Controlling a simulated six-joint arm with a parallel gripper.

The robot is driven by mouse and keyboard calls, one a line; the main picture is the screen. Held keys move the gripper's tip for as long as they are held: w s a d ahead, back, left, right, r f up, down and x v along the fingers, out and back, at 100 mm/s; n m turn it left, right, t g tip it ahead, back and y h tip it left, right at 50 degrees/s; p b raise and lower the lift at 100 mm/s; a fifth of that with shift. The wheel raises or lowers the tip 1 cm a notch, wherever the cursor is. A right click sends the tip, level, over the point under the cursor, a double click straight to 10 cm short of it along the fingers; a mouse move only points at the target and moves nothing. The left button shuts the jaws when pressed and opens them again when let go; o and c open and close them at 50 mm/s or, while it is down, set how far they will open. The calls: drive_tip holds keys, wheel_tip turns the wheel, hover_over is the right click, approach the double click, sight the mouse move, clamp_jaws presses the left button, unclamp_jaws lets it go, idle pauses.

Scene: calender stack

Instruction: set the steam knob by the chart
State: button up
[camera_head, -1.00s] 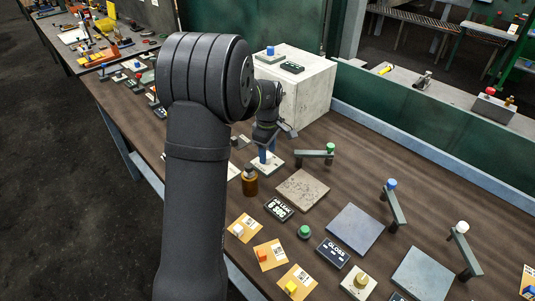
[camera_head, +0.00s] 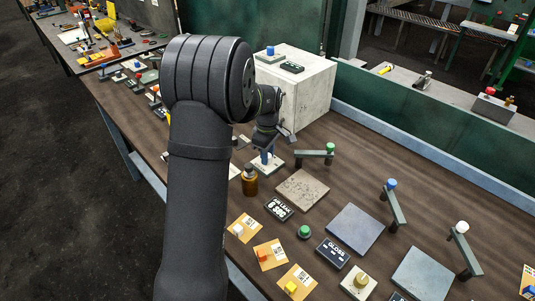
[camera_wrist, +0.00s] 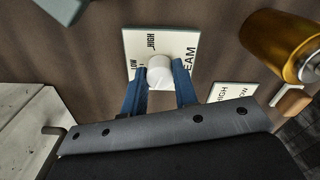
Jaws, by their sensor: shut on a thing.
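The steam plate (camera_wrist: 188,42) is cream, with LOW, HIGH and letters ending in EAM in dark print. A round white knob (camera_wrist: 160,72) sits on it. My gripper (camera_wrist: 160,80) is shut on the knob, with one blue finger on each side. In the head view my gripper (camera_head: 266,157) is down at the small cream plate (camera_head: 279,166), and the knob is hidden. A pale card (camera_wrist: 236,93) reading HIGH and LOW lies right of the plate in the wrist view, partly hidden by my gripper; I cannot tell whether it is the chart.
An amber bottle (camera_head: 250,181) stands close by. A pale block (camera_head: 312,100) rises behind my gripper. A lever with a green knob (camera_head: 330,148), an AIR LEAK display (camera_head: 279,208) and a GLOSS display (camera_head: 333,253) are to the right. Orange cards (camera_head: 243,228) lie in front.

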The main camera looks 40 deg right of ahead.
drive_tip(key=m, duration=0.7)
drive_tip(key=shift+m, duration=0.4)
drive_tip(key=m, duration=0.3)
drive_tip(key=shift+m, duration=0.3)
drive_tip(key=m, duration=0.3)
drive_tip(key=shift+m, duration=0.3)
drive_tip(key=m, duration=0.6)
drive_tip(key=shift+w, duration=0.1)
drive_tip(key=m, duration=0.6)
drive_tip(key=shift+r+m, duration=0.1)
drive_tip(key=shift+m, duration=0.2)
drive_tip(key=o, duration=1)
